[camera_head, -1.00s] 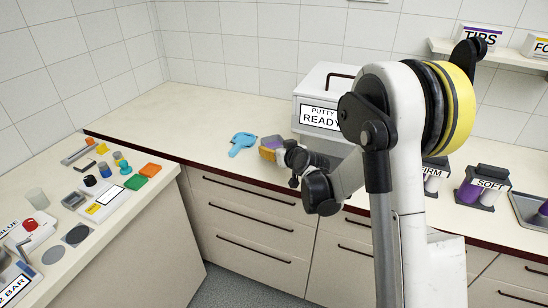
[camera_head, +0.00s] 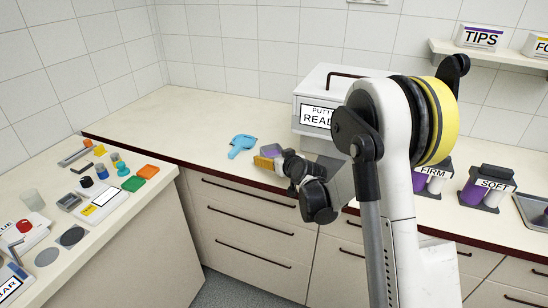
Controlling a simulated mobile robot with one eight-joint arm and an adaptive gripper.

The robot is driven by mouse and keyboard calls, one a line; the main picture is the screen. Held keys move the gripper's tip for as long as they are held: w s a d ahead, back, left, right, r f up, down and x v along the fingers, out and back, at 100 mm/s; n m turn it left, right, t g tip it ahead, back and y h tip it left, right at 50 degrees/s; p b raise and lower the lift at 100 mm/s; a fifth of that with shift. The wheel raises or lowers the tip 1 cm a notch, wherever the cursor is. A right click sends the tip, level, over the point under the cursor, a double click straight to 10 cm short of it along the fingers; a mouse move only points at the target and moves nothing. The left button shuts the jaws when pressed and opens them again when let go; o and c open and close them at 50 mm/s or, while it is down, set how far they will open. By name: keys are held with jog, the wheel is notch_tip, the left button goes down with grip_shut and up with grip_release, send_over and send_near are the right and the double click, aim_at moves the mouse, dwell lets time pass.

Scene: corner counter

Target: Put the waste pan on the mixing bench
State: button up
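A light-blue pan-like thing with a short handle (camera_head: 242,143) lies on the back counter, left of my arm's end. My gripper (camera_head: 268,160) is low at the counter's front edge, just right of the blue thing and apart from it. A small yellow and grey-purple piece shows at the gripper's end. I cannot tell whether it is part of the gripper or a separate thing, nor whether the fingers are open or shut. No label marks the waste pan or the mixing bench. The left counter (camera_head: 132,226) holds small tools.
A white box labelled PUTTY READY (camera_head: 312,95) stands behind my arm. FIRM (camera_head: 433,178) and SOFT (camera_head: 487,187) holders stand to the right. The left counter carries orange and green blocks, cups, discs and a BAR-labelled item. The back-left counter corner is clear.

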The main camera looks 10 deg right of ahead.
jog(key=shift+r, duration=0.15)
jog(key=shift+s+r+p, duration=0.2)
jog(key=shift+s+p, duration=0.1)
jog(key=shift+p, duration=0.05)
jog(key=p+v, duration=0.3)
jog(key=v, duration=0.8)
jog(key=shift+s+a+r, duration=0.1)
jog(key=shift+s+r, duration=0.1)
jog(key=shift+r, duration=0.05)
jog(key=s+a+r+g, duration=0.2)
jog(key=s+r, duration=0.2)
jog(key=s, duration=0.6)
jog(key=s+a+r+g, duration=0.2)
jog(key=s+r+g, duration=0.15)
jog(key=s, duration=0.65)
jog(key=s+d+m+h, duration=0.1)
jog(key=s+h, duration=0.1)
jog(key=s, duration=0.8)
jog(key=shift+s+d+m+g, duration=0.2)
jog(key=shift+d+m+g, duration=0.15)
jog(key=shift+m+g, duration=0.1)
